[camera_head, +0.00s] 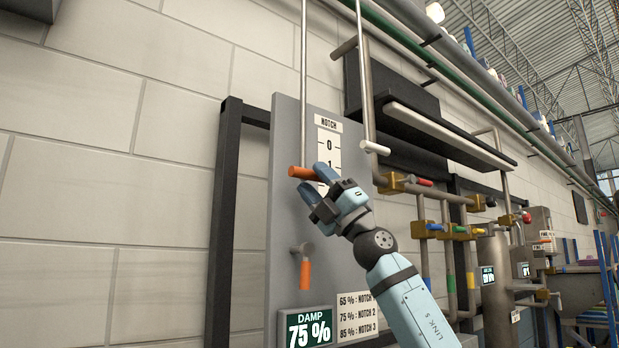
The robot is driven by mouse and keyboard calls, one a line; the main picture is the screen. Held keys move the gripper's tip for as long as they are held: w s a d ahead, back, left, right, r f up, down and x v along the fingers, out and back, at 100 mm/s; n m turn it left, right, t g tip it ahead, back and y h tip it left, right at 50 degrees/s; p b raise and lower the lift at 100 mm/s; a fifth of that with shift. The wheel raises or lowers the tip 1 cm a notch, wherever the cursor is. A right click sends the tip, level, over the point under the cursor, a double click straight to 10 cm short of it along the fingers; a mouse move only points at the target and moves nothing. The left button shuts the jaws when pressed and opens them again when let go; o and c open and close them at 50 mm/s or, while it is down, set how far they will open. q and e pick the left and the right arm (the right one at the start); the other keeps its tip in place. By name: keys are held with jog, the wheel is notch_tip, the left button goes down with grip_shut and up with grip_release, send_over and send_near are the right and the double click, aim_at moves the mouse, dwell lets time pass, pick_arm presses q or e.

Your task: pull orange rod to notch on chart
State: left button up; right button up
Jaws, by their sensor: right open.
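The orange rod (302,172) is a short horizontal handle at the lower end of a thin vertical metal bar, in front of a grey panel. The notch scale (327,140) beside it shows 0 and 1; lower marks are hidden behind my gripper. My right gripper (314,182) is open, its fingertips at the right end and just below the orange rod; I cannot tell if they touch it. The chart (357,318) lists 65%, 75% as notch 2 and 85% as notch 3; the 65% notch number is covered by my arm. My left gripper is out of view.
A display (307,328) reads DAMP 75%. A second orange handle (305,274) hangs lower on the panel. A white-tipped handle (375,147) on another bar is close to the right. Pipes and coloured valves (440,228) fill the right side.

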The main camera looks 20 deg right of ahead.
jog(key=b+v, duration=0.2)
jog(key=v, duration=0.9)
jog(key=shift+s+d+f, duration=0.15)
jog(key=shift+d+f, duration=0.05)
jog(key=shift+f, duration=0.1)
